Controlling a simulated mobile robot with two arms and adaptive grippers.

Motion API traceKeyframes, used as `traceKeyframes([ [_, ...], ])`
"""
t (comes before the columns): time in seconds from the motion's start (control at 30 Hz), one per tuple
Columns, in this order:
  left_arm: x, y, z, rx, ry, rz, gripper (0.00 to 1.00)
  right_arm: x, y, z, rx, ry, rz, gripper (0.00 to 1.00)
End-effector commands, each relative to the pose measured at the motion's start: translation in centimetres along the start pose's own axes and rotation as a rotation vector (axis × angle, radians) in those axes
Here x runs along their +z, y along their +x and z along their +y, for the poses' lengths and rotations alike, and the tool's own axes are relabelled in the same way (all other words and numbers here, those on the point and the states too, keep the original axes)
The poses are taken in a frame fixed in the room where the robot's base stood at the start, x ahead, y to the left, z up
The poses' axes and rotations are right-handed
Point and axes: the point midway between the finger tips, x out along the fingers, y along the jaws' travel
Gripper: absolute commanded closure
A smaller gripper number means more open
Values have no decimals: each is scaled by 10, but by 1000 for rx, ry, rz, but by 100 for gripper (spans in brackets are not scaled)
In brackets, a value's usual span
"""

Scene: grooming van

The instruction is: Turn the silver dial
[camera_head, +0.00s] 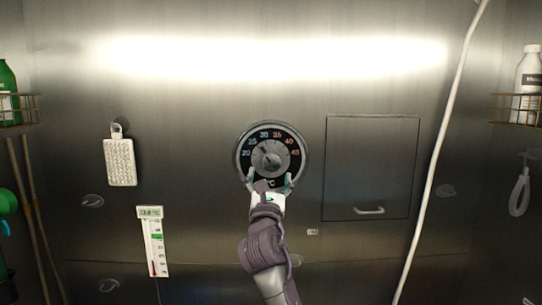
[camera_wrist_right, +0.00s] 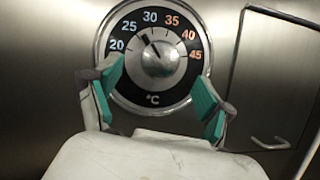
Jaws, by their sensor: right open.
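The silver dial (camera_head: 271,156) is a round knob at the centre of a black temperature gauge on the metal wall. The gauge has a silver rim and numbers from 20 to 45. In the right wrist view the dial (camera_wrist_right: 160,56) has a dark pointer aimed up and left, between 25 and 30. My right gripper (camera_head: 270,178) is open just below the dial. In the wrist view its green-padded fingers (camera_wrist_right: 162,88) stand apart at the lower left and lower right of the dial, with no visible contact on it. My left gripper is out of view.
A closed metal hatch (camera_head: 371,165) with a handle is right of the gauge. A white hose (camera_head: 437,160) hangs further right. A white brush-like pad (camera_head: 120,161) and a thermometer strip (camera_head: 154,242) are on the left. Wire baskets with bottles (camera_head: 527,85) sit at both sides.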

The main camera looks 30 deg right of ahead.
Motion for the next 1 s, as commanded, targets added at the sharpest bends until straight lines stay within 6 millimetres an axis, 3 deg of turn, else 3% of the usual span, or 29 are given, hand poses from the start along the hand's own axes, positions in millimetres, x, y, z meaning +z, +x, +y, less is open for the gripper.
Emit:
traceKeyframes([
  [0.1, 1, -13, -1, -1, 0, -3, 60, 3, 28, 1, -2, 1, 3, 19],
  [0.3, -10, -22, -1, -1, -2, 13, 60, 2, 58, 1, -1, 1, 2, 19],
  [0.47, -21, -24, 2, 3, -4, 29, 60, 0, 68, 0, 0, 3, 1, 19],
  [0.77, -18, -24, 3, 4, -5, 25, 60, -1, 70, 0, 1, 2, 1, 19],
  [1.0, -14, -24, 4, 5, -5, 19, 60, -1, 70, 0, 1, 2, 1, 58],
])
